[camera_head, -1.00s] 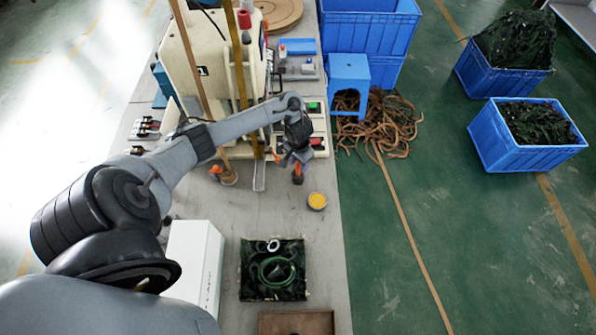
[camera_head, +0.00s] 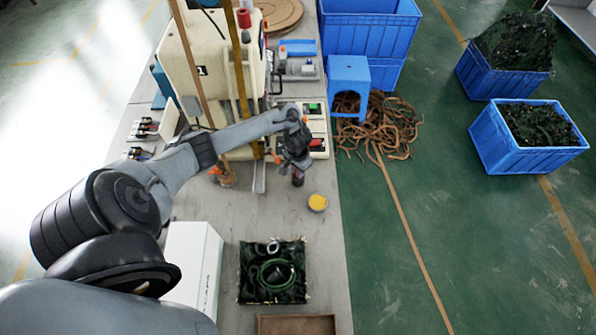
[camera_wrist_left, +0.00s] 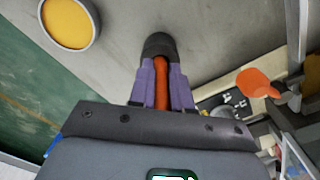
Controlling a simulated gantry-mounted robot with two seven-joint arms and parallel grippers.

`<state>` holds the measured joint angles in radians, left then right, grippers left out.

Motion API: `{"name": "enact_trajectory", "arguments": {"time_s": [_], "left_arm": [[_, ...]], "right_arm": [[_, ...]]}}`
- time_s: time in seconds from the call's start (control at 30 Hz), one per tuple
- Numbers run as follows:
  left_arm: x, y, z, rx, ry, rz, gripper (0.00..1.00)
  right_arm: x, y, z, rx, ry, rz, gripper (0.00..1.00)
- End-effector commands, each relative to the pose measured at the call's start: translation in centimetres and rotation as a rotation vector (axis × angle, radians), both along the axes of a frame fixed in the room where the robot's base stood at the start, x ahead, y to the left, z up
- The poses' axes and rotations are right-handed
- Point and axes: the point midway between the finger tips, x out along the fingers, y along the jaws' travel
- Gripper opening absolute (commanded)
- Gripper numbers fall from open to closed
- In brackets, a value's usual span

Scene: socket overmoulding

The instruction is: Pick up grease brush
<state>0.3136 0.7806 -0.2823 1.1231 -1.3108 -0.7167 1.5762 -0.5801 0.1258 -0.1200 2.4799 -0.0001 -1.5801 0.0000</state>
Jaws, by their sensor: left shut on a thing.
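The grease brush has an orange handle (camera_wrist_left: 161,82) and a dark round lower end (camera_wrist_left: 159,45) in the left wrist view. In the head view its dark lower part (camera_head: 298,180) shows just below my left gripper (camera_head: 294,163), and its handle is mostly hidden. My left gripper's purple fingers (camera_wrist_left: 165,92) are shut on the orange handle in the left wrist view. The dark end appears to stand on or close to the grey table; I cannot tell if it touches. My right gripper is not in view.
A round tin of yellow grease (camera_head: 317,202) stands close by; it also shows in the left wrist view (camera_wrist_left: 68,22). The cream machine (camera_head: 228,75) stands behind. An orange-topped item (camera_head: 226,176) is to the left. A black tray (camera_head: 273,271) lies in front.

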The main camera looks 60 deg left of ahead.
Motion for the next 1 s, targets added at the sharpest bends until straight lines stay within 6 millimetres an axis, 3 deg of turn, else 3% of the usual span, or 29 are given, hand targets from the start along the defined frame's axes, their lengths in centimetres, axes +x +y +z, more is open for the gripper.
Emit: {"name": "enact_trajectory", "arguments": {"time_s": [0.47,0.77,1.0], "left_arm": [[0.0,0.1,0.7,0.000,-0.001,0.000,0.00],[0.1,0.0,4.3,0.001,-0.003,-0.002,0.00],[1.5,-3.5,6.8,-0.001,-0.003,-0.003,0.00]], "right_arm": [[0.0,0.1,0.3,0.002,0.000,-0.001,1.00],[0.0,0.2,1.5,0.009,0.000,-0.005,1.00],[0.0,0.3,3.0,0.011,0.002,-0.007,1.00]]}}
